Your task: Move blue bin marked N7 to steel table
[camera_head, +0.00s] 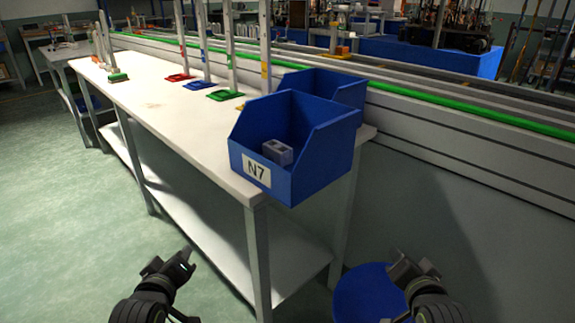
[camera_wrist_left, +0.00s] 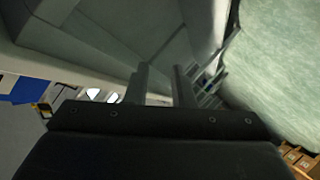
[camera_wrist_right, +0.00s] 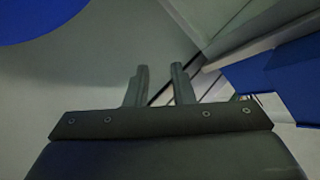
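The blue bin marked N7 (camera_head: 257,174) sits at the near end of a long white-topped bench (camera_head: 160,101), its label facing me and its front overhanging the bench edge. A small grey block (camera_head: 277,152) lies inside it. My left gripper (camera_head: 183,259) is low, left of the bench end; its fingers (camera_wrist_left: 160,85) are apart and empty. My right gripper (camera_head: 405,268) is low, right of the bench end; its fingers (camera_wrist_right: 158,84) are apart and empty. Neither touches the bin. I cannot tell which table is the steel one.
A second blue bin (camera_head: 345,88) stands directly behind N7. Red, blue and green stands (camera_head: 225,95) line the bench's back edge. A grey rail with a green strip (camera_head: 450,117) runs behind. A round blue object (camera_head: 362,300) is low by my right gripper. Open floor (camera_head: 60,190) lies left.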

